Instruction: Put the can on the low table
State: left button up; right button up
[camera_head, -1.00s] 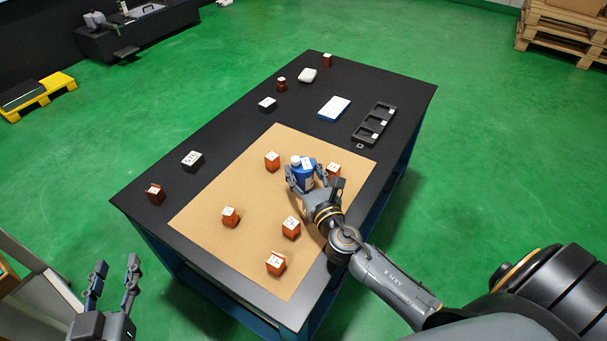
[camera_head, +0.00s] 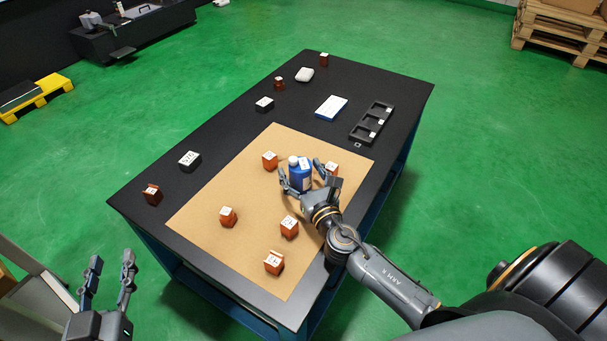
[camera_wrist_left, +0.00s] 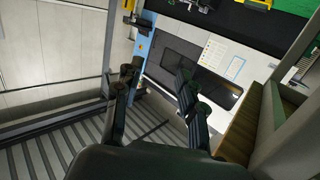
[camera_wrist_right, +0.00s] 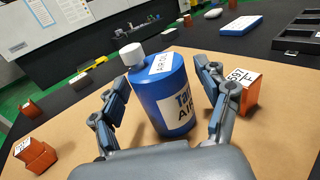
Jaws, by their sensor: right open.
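The can is a blue bottle-shaped container (camera_head: 301,180) with a white cap and label. It stands upright on the brown mat (camera_head: 205,195) on the black-topped table (camera_head: 228,138). In the right wrist view the can (camera_wrist_right: 172,98) is between the fingers of my right gripper (camera_wrist_right: 161,73), with a gap showing on both sides. My right gripper (camera_head: 300,170) is open around it. My left gripper (camera_head: 112,262) is open and empty, off the table at lower left. It also shows in the left wrist view (camera_wrist_left: 158,76). I cannot tell whether this table is the low table.
Several orange-brown blocks stand on the mat, one (camera_head: 331,168) close beside the right gripper. A black tray (camera_head: 371,123), a blue-and-white box (camera_head: 331,108) and black blocks lie farther back. Pallets (camera_head: 560,35) stand at the far right.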

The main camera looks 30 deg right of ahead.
aim_at(305, 178)
jog(key=shift+r, duration=0.1)
jog(key=s, duration=0.6)
jog(key=shift+a, duration=0.3)
jog(key=s, duration=0.5)
jog(key=shift+s+a+b, duration=0.1)
jog(key=shift+a+b, duration=0.2)
jog(key=shift+b, duration=0.05)
jog(key=shift+s, duration=0.35)
pick_arm(q)
jog(key=r, duration=0.1)
jog(key=r+t, duration=0.1)
jog(key=r, duration=0.1)
jog(key=shift+w+d+t+h, duration=0.15)
jog(key=shift+d+t+h, duration=0.1)
jog(key=shift+t+h, duration=0.05)
jog(key=shift+f, duration=0.15)
